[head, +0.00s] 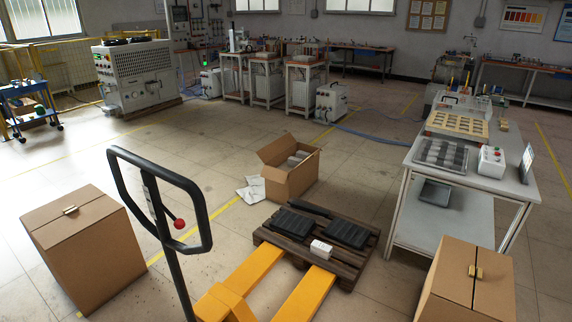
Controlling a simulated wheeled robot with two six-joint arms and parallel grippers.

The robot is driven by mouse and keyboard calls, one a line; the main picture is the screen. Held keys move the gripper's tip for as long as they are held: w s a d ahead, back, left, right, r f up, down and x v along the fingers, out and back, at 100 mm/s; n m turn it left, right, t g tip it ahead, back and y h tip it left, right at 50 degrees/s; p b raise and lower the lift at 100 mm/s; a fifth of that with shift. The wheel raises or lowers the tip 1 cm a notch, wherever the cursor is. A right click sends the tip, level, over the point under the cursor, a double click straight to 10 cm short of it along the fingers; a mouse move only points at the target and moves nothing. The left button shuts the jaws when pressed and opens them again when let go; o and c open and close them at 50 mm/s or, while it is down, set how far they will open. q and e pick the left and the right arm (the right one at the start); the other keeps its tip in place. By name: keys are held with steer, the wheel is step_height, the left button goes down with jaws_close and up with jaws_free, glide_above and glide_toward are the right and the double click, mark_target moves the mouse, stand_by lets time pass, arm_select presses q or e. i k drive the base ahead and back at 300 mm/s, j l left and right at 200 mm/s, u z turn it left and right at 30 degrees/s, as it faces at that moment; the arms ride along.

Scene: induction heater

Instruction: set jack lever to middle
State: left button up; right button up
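A yellow pallet jack (252,272) stands in front of me in the head view, its two forks pointing toward a wooden pallet. Its black loop handle (201,212) rises upright at left of centre. A small lever with a red knob (180,224) sits inside the loop on the handle's stem. Which position the lever is in, I cannot tell. Neither of my grippers shows in this view.
The pallet (348,273) carries black trays and a small white box. Closed cartons stand at left (84,248) and at lower right (468,283). An open carton (289,168) is behind the pallet. A white workbench (430,205) stands at right.

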mark_target(179, 223)
steer(key=i+l+z, duration=0.1)
steer(key=i+l, duration=0.35)
steer(key=i+l+z, duration=0.15)
steer(key=i+l, duration=0.25)
steer(key=i, duration=0.3)
steer(key=j+u, duration=0.2)
steer(key=u, duration=0.3)
steer(key=j+u, duration=0.2)
steer(key=u, duration=0.3)
steer(key=j+u, duration=0.2)
steer(key=u, duration=0.3)
